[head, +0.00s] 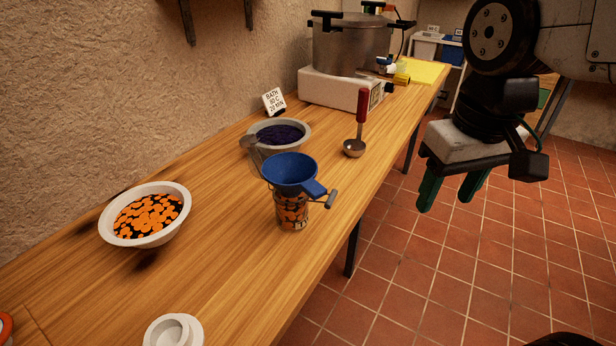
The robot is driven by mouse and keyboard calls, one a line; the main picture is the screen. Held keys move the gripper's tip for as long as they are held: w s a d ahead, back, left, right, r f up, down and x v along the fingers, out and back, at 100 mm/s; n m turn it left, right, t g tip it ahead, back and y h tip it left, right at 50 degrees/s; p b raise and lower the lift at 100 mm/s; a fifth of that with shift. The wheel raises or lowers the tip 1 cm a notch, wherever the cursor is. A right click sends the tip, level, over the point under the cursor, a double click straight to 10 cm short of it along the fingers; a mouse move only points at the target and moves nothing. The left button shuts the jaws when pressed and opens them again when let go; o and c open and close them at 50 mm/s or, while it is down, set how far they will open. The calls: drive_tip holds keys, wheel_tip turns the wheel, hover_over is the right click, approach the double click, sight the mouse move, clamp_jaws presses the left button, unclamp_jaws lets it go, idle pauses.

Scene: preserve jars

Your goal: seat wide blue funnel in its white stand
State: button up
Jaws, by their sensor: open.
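The wide blue funnel (290,170) sits upright on top of a glass jar (292,212) holding orange slices. Its blue handle tab points to the lower right. A round white piece with a raised ring (172,332), which looks like the stand, is at the bottom edge of the view, partly cut off. Nothing sits in it. My gripper (448,192) hangs over the tiled floor to the right of the table, with its green fingers apart and empty. It is well to the right of the funnel.
A white bowl of orange slices (107,222) is at left. A bowl of dark fruit (304,128) stands behind the funnel, beside a red-handled ladle (361,108). A large pot (345,50) on a white base and a small sign (273,101) are farther back. The front table is largely clear.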

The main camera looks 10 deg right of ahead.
drive_tip(key=w+a+n, duration=0.3)
drive_tip(key=w+a, duration=0.7)
drive_tip(key=n+g, duration=0.1)
drive_tip(key=n, duration=0.1)
hover_over(311, 185)
drive_tip(key=shift+d+f, duration=0.15)
drive_tip(key=shift+f, duration=0.65)
drive_tip(key=shift+w+f, duration=0.1)
drive_tip(key=shift+f, duration=0.25)
wheel_tip(311, 185, down, 7)
drive_tip(key=shift+r, duration=0.1)
drive_tip(key=c, duration=1.1)
